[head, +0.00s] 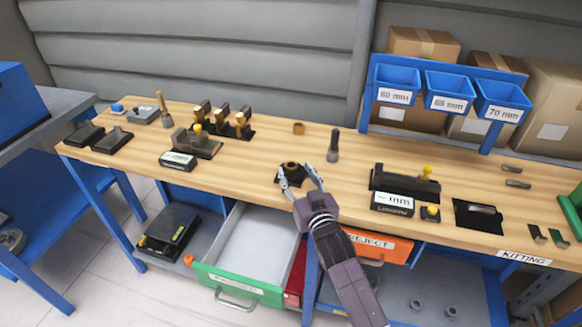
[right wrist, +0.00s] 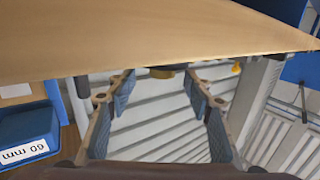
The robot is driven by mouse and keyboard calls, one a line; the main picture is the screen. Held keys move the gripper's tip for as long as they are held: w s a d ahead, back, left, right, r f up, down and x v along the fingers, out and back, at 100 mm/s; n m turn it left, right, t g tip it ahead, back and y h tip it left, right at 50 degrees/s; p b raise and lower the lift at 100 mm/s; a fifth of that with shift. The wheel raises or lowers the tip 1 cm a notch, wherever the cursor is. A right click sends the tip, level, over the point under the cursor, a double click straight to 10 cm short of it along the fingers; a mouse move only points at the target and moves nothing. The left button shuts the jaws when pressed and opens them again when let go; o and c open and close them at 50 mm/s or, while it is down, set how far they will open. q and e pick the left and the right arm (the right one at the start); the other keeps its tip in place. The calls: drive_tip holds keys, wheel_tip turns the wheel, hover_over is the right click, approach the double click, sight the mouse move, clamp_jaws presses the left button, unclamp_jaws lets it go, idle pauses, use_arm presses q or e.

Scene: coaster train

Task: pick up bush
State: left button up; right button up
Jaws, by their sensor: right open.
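A small brass-coloured bush (head: 299,128) stands on the wooden workbench (head: 253,150), towards its back edge. In the right wrist view a brass-coloured piece (right wrist: 162,73), which looks like this bush, shows at the bench edge between my fingers and beyond them. My right gripper (head: 302,178) is open and empty over the front middle of the bench, short of the bush. A dark holder (head: 291,171) with a brownish ring-shaped top lies by its fingertips; I cannot tell whether they touch. My right gripper also shows in the wrist view (right wrist: 162,88). My left gripper is not in view.
A dark upright tool (head: 333,146) stands to the right of the bush. Brass-topped fixtures (head: 222,122) stand to its left. A black fixture with a yellow knob (head: 405,184) lies right of my gripper. Blue bins (head: 448,91) hang at back right. An open drawer (head: 243,270) juts out below.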

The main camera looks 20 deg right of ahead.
sight(293, 169)
drive_tip(key=w, duration=0.3)
drive_tip(key=shift+a, duration=0.2)
drive_tip(key=shift+w, duration=0.55)
drive_tip(key=c, duration=0.8)
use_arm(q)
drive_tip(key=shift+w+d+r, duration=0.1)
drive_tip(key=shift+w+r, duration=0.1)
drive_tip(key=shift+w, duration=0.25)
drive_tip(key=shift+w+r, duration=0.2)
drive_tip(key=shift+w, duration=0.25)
use_arm(e)
clamp_jaws()
